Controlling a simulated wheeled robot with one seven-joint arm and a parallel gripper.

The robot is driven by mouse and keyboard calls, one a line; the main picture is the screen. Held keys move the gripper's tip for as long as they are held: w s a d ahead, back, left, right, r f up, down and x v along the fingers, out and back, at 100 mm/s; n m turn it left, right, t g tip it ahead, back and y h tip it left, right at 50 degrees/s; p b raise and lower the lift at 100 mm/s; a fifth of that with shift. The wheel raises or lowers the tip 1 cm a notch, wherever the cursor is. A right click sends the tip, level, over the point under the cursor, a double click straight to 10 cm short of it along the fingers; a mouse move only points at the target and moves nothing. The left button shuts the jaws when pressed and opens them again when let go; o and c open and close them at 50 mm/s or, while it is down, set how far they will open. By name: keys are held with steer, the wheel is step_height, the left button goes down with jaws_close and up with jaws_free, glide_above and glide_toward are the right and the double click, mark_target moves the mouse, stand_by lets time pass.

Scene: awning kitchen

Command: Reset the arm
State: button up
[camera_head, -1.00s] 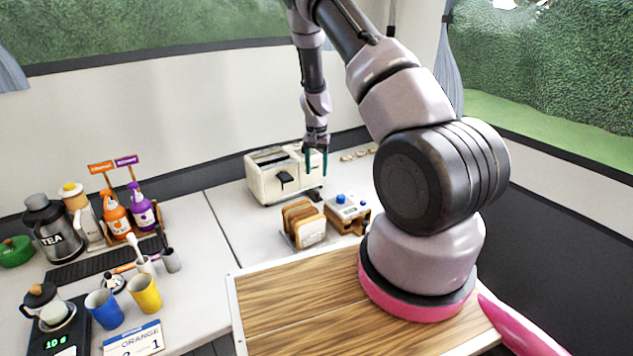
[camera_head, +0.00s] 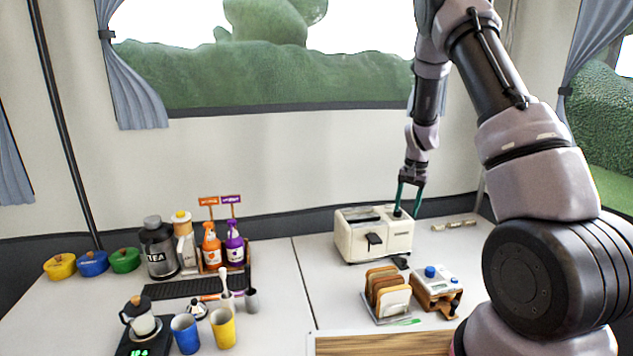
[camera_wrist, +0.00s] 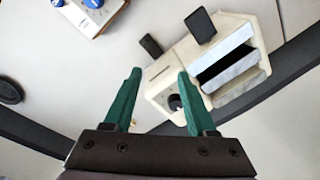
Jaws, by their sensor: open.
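My gripper (camera_head: 410,198) hangs from my arm at the right end of the cream toaster (camera_head: 362,240), with its two green fingers pointing down. In the wrist view my gripper (camera_wrist: 153,95) is open, its fingers spread apart with nothing held between them. The toaster (camera_wrist: 235,42) lies beyond and to the right of the fingers there, with its dark slot and black levers showing. The right finger overlaps part of the toaster in that view; I cannot tell whether it touches.
A rack of bread slices (camera_head: 390,298) and a wooden box with a blue knob (camera_head: 435,285) stand before the toaster.

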steer(key=s+a+r+t+y, duration=0.1)
steer(key=s+r, duration=0.3)
steer(key=r, duration=0.4)
steer(key=s+a+r+n+t, duration=0.1)
steer(key=s+a+r, duration=0.15)
steer(key=r, duration=0.55)
steer(key=s+a+r+t+y, duration=0.1)
steer(key=s+r, duration=0.3)
steer(key=r, duration=0.4)
steer(key=s+a+r+t, duration=0.1)
steer(key=s+r, duration=0.3)
steer(key=s, duration=0.6)
steer(key=s+a+r+n+t, duration=0.1)
steer(key=s+r, duration=0.4)
steer(key=s, duration=0.6)
steer(key=shift+a+r+n+t+h, duration=0.15)
steer(key=shift+r+n+t+h, duration=0.2)
steer(key=shift+t, duration=0.25)
